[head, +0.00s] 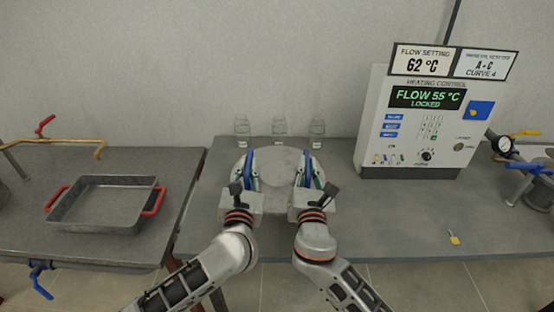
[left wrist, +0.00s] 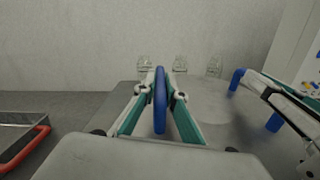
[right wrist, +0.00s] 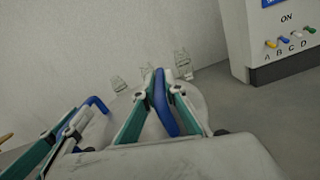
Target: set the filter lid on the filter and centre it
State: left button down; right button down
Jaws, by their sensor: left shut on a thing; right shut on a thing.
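The filter lid (head: 278,162) is a round grey disc with a blue handle at its left and right sides. My left gripper (head: 247,168) is shut on the left blue handle, which stands between its fingers in the left wrist view (left wrist: 160,100). My right gripper (head: 306,170) is shut on the right blue handle, which also shows between its fingers in the right wrist view (right wrist: 164,105). The lid looks about level. The filter is not visible and may be hidden under the lid, so I cannot tell whether they touch.
Several glass jars (head: 279,127) stand behind the lid by the wall. A heating control box (head: 415,125) stands to the right. A grey tray with red handles (head: 104,205) lies on the left bench. A small yellow tag (head: 453,237) lies on the clear right bench.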

pick_arm(q)
jog(key=shift+r, duration=0.2)
pick_arm(e)
jog(key=shift+r, duration=0.15)
